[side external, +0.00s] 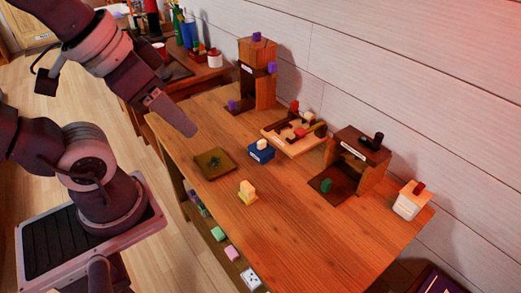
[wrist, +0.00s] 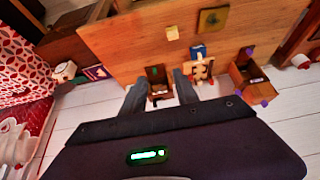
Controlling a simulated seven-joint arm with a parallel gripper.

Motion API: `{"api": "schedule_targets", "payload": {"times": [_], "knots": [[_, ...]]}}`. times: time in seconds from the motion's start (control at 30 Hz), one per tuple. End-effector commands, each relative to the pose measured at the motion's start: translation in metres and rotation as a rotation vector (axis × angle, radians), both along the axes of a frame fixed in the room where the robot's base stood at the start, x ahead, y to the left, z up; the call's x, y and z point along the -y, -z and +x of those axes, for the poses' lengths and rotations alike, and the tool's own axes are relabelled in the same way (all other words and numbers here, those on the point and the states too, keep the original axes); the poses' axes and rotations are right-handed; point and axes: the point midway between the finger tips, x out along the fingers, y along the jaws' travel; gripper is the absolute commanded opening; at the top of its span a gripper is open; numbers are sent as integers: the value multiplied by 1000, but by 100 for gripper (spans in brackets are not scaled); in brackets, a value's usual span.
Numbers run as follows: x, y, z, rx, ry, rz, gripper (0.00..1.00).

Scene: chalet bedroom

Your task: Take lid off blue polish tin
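The blue polish tin (side external: 261,153) is a small blue block-like tin with a cream knob (side external: 262,144) on top. It stands upright on the wooden table, right of the green-brown square mat. It also shows in the wrist view (wrist: 197,53), beyond the fingers. My gripper (side external: 187,129) is above the table's left part, up and left of the tin and apart from it. In the wrist view the two fingers of my gripper (wrist: 159,90) are spread, with nothing held between them. The lid's seam is too small to make out.
The mat (side external: 214,173) and a yellow block (side external: 247,198) lie near the tin. Behind it are a tray with small blocks (side external: 283,142) and a tall wooden stand (side external: 244,80). A brown box (side external: 351,190) and a white jar (side external: 406,210) stand to the right. The table's front right is clear.

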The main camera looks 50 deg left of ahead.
Motion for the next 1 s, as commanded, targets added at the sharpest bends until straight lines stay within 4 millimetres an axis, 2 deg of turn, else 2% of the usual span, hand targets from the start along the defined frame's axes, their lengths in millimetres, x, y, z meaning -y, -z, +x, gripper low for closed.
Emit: {"api": "schedule_targets", "payload": {"times": [0.4,0.5,0.8,0.87,0.97,1.0], "knots": [[0,0,0,0,0,0,36],[0,0,0,0,0,0,53],[0,-1,3,-5,-14,-6,53],[-2,-5,16,-26,-64,-31,53],[-12,-12,66,-91,-250,-111,53],[-19,-11,93,-123,-352,-152,53]]}}
